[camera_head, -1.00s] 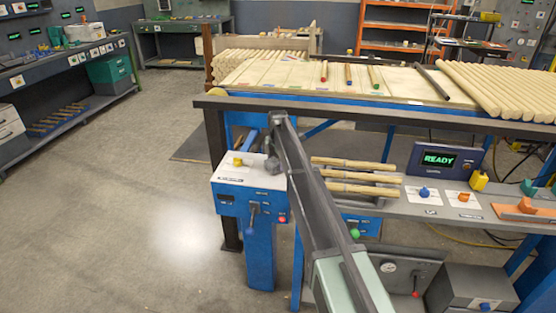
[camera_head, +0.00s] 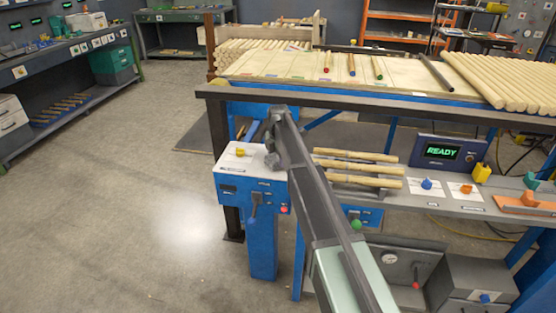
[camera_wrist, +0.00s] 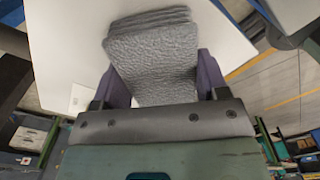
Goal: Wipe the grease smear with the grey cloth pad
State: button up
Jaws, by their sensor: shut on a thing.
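The grey cloth pad (camera_wrist: 152,60) is folded, with its layers showing at its far edge, in the wrist view. My gripper (camera_wrist: 160,80) is shut on it, with a dark purple finger on each side. The pad lies over a pale, flat surface (camera_wrist: 70,45); I cannot tell whether it touches it. In the head view my arm reaches to the right edge of the blue cabinet's white top (camera_head: 238,158), and the gripper end there is small and partly hidden. I cannot make out the grease smear in either view.
Wooden spindles (camera_head: 357,168) lie on the shelf just right of my arm. The dark bench rail (camera_head: 380,102) runs behind it. Open floor (camera_head: 140,190) is to the left.

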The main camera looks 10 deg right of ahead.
jog(key=shift+w+d, duration=0.35)
jog(key=shift+w, duration=0.5)
jog(key=shift+w+d, duration=0.35)
jog(key=shift+w, duration=0.55)
jog(key=shift+w+d, duration=0.35)
jog(key=shift+w, duration=0.5)
notch_tip(320, 180, up, 3)
jog(key=p, duration=0.3)
jog(key=shift+s, duration=0.15)
notch_tip(320, 180, up, 4)
jog(key=p, duration=0.4)
jog(key=shift+r, duration=0.2)
